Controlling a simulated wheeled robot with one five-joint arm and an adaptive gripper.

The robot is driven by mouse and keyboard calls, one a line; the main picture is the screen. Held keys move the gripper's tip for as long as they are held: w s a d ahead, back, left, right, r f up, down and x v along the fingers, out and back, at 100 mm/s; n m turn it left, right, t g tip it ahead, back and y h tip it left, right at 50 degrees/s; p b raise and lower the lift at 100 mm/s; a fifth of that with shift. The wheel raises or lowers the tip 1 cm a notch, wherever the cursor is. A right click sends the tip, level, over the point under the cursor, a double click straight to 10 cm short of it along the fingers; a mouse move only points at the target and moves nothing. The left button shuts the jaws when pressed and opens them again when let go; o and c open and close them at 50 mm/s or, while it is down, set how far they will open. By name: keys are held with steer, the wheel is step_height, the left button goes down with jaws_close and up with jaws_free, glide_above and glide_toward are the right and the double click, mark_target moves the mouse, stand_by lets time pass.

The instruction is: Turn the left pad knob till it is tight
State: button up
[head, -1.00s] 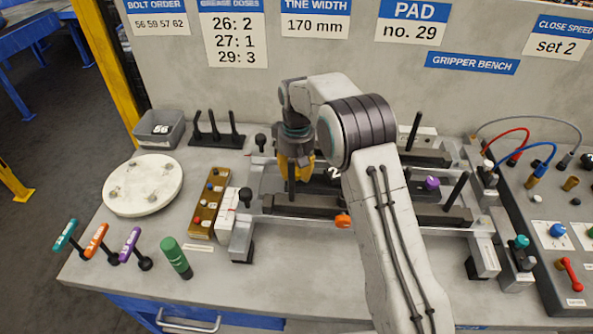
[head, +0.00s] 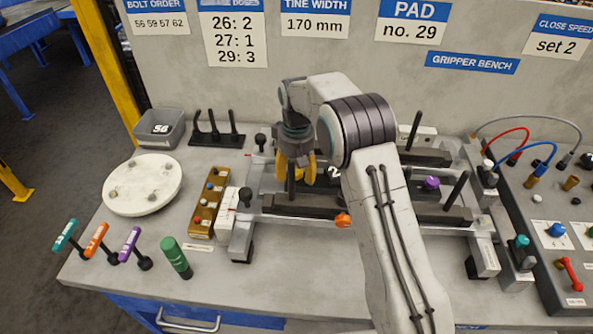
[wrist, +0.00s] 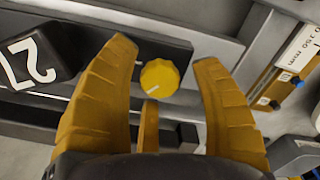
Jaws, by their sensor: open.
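A round yellow knob (wrist: 160,78) with a white line mark sits on a dark bar in the wrist view. It lies between the spread yellow fingers of my gripper (wrist: 168,72), with a gap on both sides. In the head view my gripper (head: 296,183) points down over the left part of the bench fixture (head: 270,226), open. The yellow knob cannot be made out there. A narrow yellow piece (wrist: 149,125) shows just below the knob in the wrist view. A purple knob (head: 432,183) is on the fixture's right side.
A black block marked 27 (wrist: 38,58) sits close left of the knob. An orange knob (head: 343,220) is on the fixture's front rail. A brown strip of coloured buttons (head: 208,205) and a white disc (head: 143,186) are to the left. My arm covers the fixture's middle.

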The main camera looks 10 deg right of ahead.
mark_target(297, 171)
steer(key=shift+r, duration=0.1)
step_height(297, 171, up, 12)
stand_by(0.6)
